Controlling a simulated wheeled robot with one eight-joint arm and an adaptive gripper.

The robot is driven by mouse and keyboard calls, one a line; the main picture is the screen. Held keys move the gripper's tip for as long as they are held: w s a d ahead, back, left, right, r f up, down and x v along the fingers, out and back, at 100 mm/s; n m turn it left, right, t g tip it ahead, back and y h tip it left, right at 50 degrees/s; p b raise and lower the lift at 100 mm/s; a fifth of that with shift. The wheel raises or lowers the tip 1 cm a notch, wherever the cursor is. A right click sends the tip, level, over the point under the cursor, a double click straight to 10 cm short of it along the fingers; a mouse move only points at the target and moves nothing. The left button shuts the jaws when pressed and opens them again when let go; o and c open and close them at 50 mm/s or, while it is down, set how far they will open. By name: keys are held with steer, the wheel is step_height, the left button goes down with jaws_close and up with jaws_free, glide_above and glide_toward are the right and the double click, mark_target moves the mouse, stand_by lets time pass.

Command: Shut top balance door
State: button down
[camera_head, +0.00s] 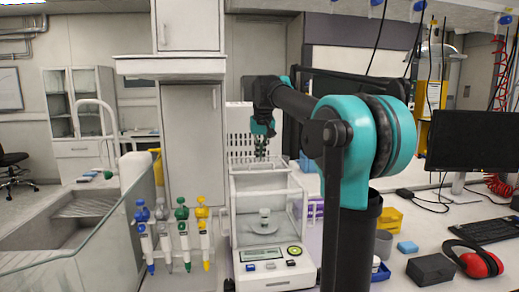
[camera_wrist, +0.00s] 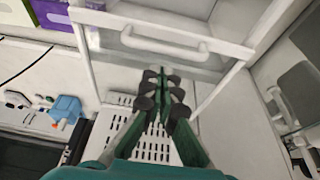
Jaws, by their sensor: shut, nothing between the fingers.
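The balance (camera_head: 267,222) stands on the bench in the head view, with a clear, white-framed draft shield and a small pale item on its pan. In the wrist view, the white-framed top door (camera_wrist: 222,42) has a white bar handle (camera_wrist: 165,46). I cannot tell for certain how far the door stands open. My gripper (camera_head: 261,153) is above the rear of the balance, pointing down. In the wrist view, my gripper (camera_wrist: 164,84) is shut and empty, its dark fingertips close to the handle's side of the frame. Contact with the frame cannot be made out.
Several coloured pipettes (camera_head: 174,235) stand left of the balance. A white perforated panel (camera_head: 239,130) is behind it. A purple box (camera_head: 316,216) and a yellow bin (camera_head: 390,219) are to its right. A black box (camera_head: 431,269) and red earmuffs (camera_head: 473,260) lie farther right.

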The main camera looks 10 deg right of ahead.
steer(key=shift+s+f, duration=0.1)
steer(key=shift+s, duration=0.55)
steer(key=s, duration=1.6)
steer(key=shift+s, duration=0.4)
steer(key=shift+w, duration=0.1)
